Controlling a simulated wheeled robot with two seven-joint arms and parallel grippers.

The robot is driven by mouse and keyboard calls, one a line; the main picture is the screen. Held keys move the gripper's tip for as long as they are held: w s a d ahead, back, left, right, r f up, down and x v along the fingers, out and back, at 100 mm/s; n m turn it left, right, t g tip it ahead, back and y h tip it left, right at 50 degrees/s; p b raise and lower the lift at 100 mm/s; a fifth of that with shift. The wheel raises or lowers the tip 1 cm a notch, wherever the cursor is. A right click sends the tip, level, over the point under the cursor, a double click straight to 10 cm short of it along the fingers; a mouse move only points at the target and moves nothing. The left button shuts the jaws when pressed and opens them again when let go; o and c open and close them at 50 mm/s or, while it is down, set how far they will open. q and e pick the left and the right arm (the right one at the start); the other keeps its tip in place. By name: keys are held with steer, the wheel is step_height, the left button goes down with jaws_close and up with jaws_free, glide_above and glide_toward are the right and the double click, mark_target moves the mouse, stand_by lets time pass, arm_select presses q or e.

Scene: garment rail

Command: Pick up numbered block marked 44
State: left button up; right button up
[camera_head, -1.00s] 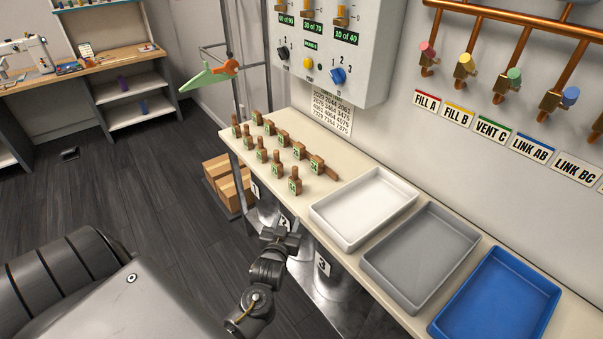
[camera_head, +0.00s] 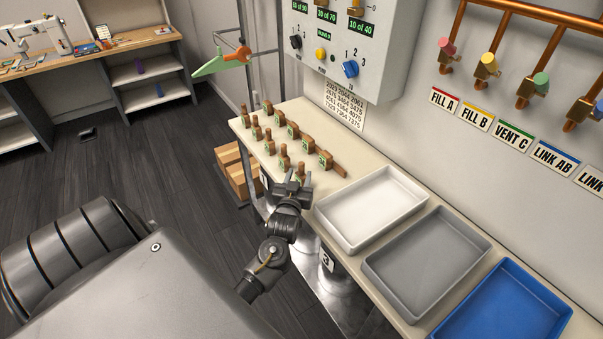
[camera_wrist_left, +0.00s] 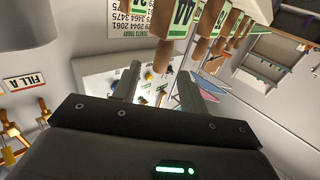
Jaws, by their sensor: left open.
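The block marked 44 (camera_wrist_left: 180,22) shows at the top of the left wrist view, with a green-edged number label and a wooden handle. In the head view, the block at the near end of the group (camera_head: 301,173) appears to be this one, but its number is unreadable there and my gripper partly covers it. My left gripper (camera_head: 291,185) is open and empty at the table's front edge, close to that block. In the left wrist view the handle lies just beyond the gap between my fingers (camera_wrist_left: 160,86), not held. My right gripper is not in view.
Several other wooden numbered blocks (camera_head: 292,129) stand close behind and beside it on the table. A white tray (camera_head: 343,235), a grey tray (camera_head: 398,300) and a blue tray (camera_head: 560,311) lie to the right. A control box (camera_head: 383,60) hangs on the wall above.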

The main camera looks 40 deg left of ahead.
mark_target(301, 168)
arm_select(q)
steer(key=p+x, duration=0.1)
steer(key=x, duration=0.3)
steer(key=shift+w+a+p, duration=0.2)
steer(key=shift+w+p, duration=0.1)
steer(key=shift+w+a, duration=0.15)
steer(key=shift+w, duration=0.1)
jaws_close()
